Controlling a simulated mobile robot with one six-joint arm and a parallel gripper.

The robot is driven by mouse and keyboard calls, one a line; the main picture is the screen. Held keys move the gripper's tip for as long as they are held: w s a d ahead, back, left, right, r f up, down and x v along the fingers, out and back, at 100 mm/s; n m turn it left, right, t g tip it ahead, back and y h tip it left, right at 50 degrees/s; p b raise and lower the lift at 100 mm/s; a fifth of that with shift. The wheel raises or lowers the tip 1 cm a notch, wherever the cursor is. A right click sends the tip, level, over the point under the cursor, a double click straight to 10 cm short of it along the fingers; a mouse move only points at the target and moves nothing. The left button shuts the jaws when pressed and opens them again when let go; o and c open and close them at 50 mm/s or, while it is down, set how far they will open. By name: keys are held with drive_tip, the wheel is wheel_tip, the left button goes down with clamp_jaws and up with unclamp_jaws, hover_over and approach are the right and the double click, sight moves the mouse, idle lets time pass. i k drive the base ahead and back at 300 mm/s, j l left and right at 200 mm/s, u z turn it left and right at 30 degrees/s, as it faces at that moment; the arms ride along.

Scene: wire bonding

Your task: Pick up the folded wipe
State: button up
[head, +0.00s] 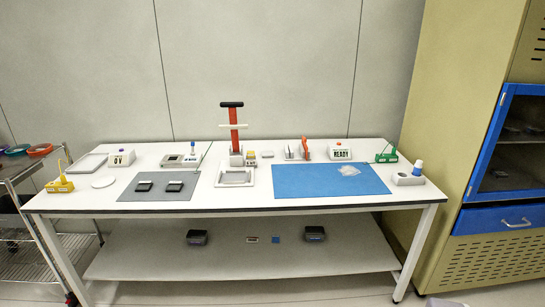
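A pale, flat, whitish piece (348,170) lies on the right part of the blue mat (300,188) on the table; it may be the folded wipe or a clear bag. A small pale block (267,154) lies behind the mat's left end, and a small blue square (276,240) lies on the lower shelf. At this size I cannot tell for certain which of these is the folded wipe. My gripper is not in view.
A wire cart stands left, a tan and blue cabinet (440,150) right.

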sight(265, 154)
drive_tip(key=i+j+z, duration=0.1)
drive_tip(key=i, duration=0.4)
drive_tip(key=i+j, duration=0.2)
drive_tip(key=i, duration=0.3)
drive_tip(key=i+j+z, duration=0.15)
drive_tip(key=i, duration=0.35)
drive_tip(key=i+j, duration=0.2)
drive_tip(key=i, duration=0.25)
drive_tip(key=i+j+z, duration=0.15)
drive_tip(key=i, duration=0.35)
